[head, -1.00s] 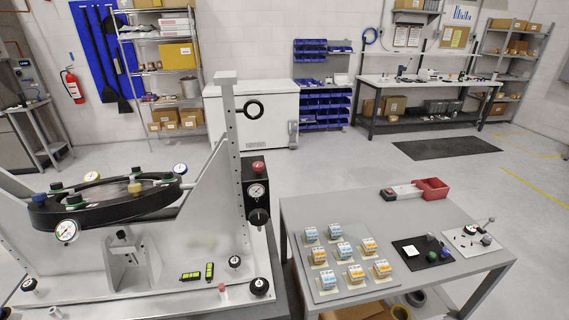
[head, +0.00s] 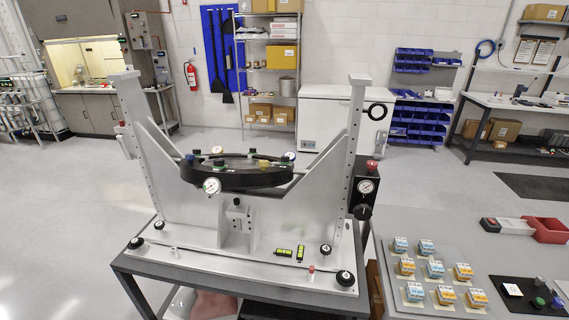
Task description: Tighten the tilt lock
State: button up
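The mirror fixture (head: 190,237) stands on a grey table, with two tall uprights and sloped side plates. A black round ring (head: 250,184) sits tilted or seen obliquely between them, with coloured knobs and dial gauges around it. A black box on the right upright carries a gauge (head: 366,187), a red knob (head: 372,164) on top and a black knob (head: 362,212) below. Several black knobs, one at the front right corner (head: 346,278), sit on the base plate. I cannot tell which part is the tilt lock. My gripper is out of view.
Two yellow-green levels (head: 284,252) lie on the base plate. Open floor lies left of the fixture (head: 60,220).

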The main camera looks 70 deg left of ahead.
aim_at(372, 165)
jog(key=u, duration=1.85)
jog(key=i, duration=1)
